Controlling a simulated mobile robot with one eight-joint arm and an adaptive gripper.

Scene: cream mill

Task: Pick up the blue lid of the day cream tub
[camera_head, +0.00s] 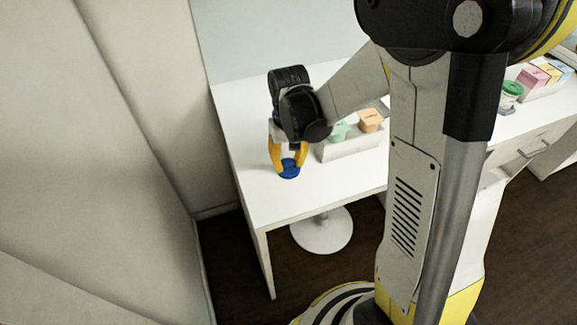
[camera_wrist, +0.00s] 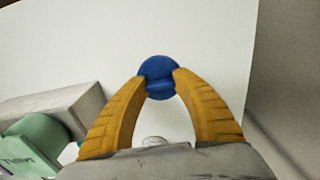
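The blue lid (camera_head: 289,169) is a small round disc with a raised bar across it, at the left part of the white table (camera_head: 285,205). My gripper (camera_head: 288,163) is over it, pointing down with its yellow fingers around the lid. In the wrist view the blue lid (camera_wrist: 158,78) lies between the fingertips of my gripper (camera_wrist: 160,75), which sit at both ends of its bar and appear to touch it. The lid looks to be at table level; I cannot tell whether it is lifted. No tub can be made out beneath it.
A white box (camera_head: 350,147) with a green item (camera_head: 337,131) and an orange item (camera_head: 370,120) stands close to the right of my gripper. A jar with a green lid (camera_head: 512,88) is farther right. The table front is clear.

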